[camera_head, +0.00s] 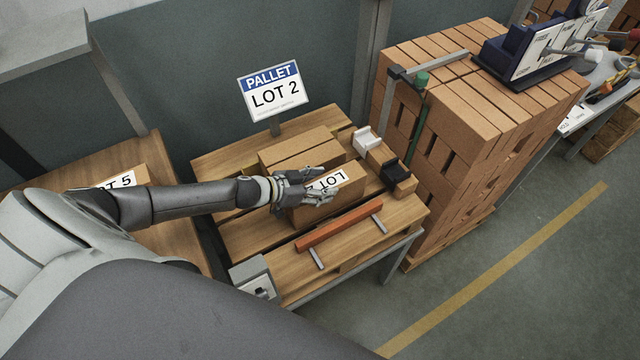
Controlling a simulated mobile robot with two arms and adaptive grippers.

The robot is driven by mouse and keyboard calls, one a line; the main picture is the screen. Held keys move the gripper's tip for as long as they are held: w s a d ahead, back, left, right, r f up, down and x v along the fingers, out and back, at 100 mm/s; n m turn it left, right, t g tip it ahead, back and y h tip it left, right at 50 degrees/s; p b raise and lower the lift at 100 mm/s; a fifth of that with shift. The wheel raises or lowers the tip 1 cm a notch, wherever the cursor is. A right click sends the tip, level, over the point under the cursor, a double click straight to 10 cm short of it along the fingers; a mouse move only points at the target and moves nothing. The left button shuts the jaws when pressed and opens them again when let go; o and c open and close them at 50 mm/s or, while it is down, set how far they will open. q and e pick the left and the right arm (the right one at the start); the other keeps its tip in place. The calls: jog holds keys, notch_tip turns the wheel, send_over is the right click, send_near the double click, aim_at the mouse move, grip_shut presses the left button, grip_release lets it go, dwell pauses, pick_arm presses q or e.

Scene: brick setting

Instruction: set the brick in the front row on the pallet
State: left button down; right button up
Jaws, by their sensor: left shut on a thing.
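My left gripper (322,186) is shut on a tan brick (347,188) with a white LOT label, which reads upside down from here. The fingers cover part of the label and the brick's left part. The brick is at the front of another tan brick block (300,146) over the wooden pallet (240,240). I cannot tell whether its underside touches the boards. An orange-red bar (340,226) on two grey strips lies in front of the brick. My right gripper is not in view.
A PALLET LOT 2 sign (273,90) stands behind. White (367,141) and black (396,174) blocks sit at the pallet's right. A tall brick stack (455,130) rises beyond. A grey box (252,278) is at the front left corner. A LOT 5 label (125,178) is at left.

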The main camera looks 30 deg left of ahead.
pick_arm(q)
jog(key=shift+w+f+b, duration=0.1)
jog(key=shift+f+b, duration=0.15)
jog(key=shift+b, duration=0.1)
dwell(0.6)
jog(key=shift+c, duration=2)
grip_release()
jog(key=shift+d, duration=0.1)
jog(key=shift+s+f, duration=0.25)
jog(key=shift+f, duration=0.05)
jog(key=v, duration=1.2)
jog(key=shift+r, duration=0.2)
jog(key=shift+w, duration=0.1)
